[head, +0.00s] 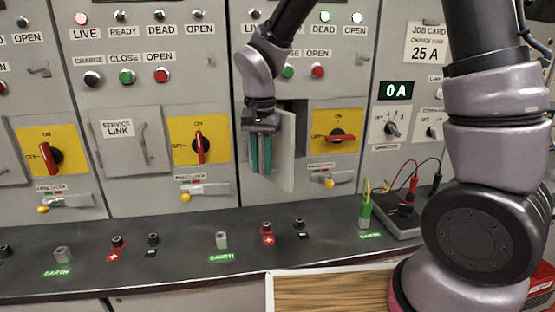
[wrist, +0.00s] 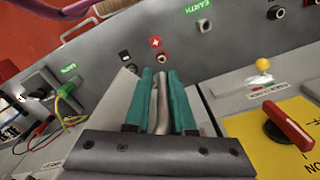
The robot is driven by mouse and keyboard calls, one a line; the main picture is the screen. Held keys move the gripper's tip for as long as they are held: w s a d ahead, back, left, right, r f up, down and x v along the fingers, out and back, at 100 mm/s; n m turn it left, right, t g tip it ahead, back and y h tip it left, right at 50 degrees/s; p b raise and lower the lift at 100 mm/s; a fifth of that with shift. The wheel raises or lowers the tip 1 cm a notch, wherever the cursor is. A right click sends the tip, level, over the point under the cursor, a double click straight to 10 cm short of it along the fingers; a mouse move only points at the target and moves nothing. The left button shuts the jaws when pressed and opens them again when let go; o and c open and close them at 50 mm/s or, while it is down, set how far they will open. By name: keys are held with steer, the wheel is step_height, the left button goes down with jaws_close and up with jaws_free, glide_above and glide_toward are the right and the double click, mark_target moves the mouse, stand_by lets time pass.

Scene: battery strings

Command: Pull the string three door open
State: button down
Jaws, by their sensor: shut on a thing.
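The string three door (head: 285,165) is a pale grey panel in the right-hand cabinet. It stands partly open, with a dark gap (head: 291,113) showing beside it. My gripper (head: 261,168), with teal fingers, is in front of the door and pointing down. In the wrist view the fingers (wrist: 160,78) are shut on the metal door handle (wrist: 161,104), a bar between them. The door also shows there as a grey panel (wrist: 117,100) at the left of the fingers. The handle and much of the door face are hidden by my gripper in the head view.
Right of the door, a red rotary handle (head: 338,135) lies horizontal on a yellow plate. A yellow-knobbed interlock lever (head: 330,183) is below it. The dark bench (head: 190,253) bears terminals and earth posts below the door. A meter with leads (head: 404,205) stands at right.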

steer(key=shift+a+r+m, duration=0.1)
steer(key=shift+a+m, duration=0.6)
steer(key=shift+a, duration=0.7)
steer(key=shift+a+r+m, duration=0.1)
steer(key=shift+a+m, duration=0.6)
steer(key=shift+a, duration=0.7)
steer(key=c, duration=0.9)
jaws_free()
steer(key=shift+w+f, duration=0.1)
steer(key=shift+s+f, duration=0.1)
steer(key=shift+s, duration=0.15)
step_height(320, 180, up, 11)
steer(key=shift+f, duration=0.1)
